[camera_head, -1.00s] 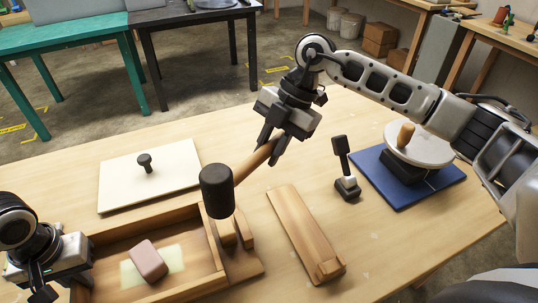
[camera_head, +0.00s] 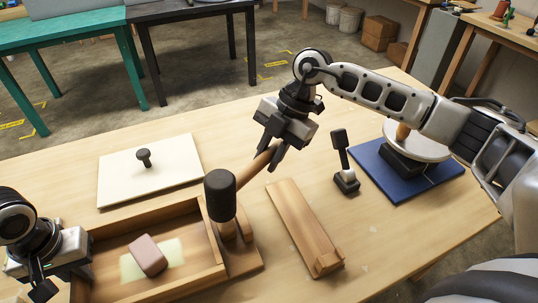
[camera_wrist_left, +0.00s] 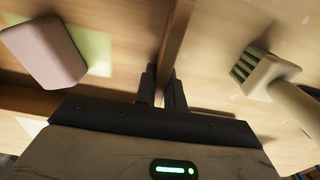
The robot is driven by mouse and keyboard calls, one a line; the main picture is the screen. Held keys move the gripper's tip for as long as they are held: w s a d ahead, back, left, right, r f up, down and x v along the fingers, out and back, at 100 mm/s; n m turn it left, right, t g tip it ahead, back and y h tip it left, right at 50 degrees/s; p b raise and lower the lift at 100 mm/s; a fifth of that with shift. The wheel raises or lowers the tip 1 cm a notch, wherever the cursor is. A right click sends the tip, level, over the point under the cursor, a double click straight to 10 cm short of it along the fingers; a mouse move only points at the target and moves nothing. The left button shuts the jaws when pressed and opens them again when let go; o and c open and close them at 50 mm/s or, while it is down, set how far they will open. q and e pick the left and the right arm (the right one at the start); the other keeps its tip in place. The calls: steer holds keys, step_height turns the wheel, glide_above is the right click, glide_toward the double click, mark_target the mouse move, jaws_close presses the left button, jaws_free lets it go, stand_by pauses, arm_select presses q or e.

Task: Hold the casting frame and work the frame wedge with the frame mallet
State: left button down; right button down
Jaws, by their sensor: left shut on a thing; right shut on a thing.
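The casting frame (camera_head: 205,277) is an open wooden box at the lower left of the head view. My left gripper is at its left side; in the left wrist view its fingers (camera_wrist_left: 162,88) are shut on the frame's thin wooden wall (camera_wrist_left: 177,45). My right gripper (camera_head: 271,157) is shut on the wooden handle of the frame mallet (camera_head: 221,195), whose dark head is over the frame's right end. The frame wedge (camera_head: 228,231), a small light wooden piece, shows just below the head, which partly hides it. I cannot tell whether they touch.
A pink block (camera_head: 148,254) lies inside the frame. A cream board (camera_head: 175,170) with a dark knob lies behind. A wooden bar (camera_head: 300,225), a dark-handled tool (camera_head: 342,160) and a blue mat (camera_head: 430,178) bearing a turntable are to the right. A brush (camera_wrist_left: 265,72) shows in the left wrist view.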

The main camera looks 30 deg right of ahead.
step_height(320, 180, up, 8)
steer(key=shift+f, duration=0.25)
stand_by(0.5)
arm_select(q)
steer(key=c, duration=2.1)
jaws_free()
steer(key=o, duration=2.1)
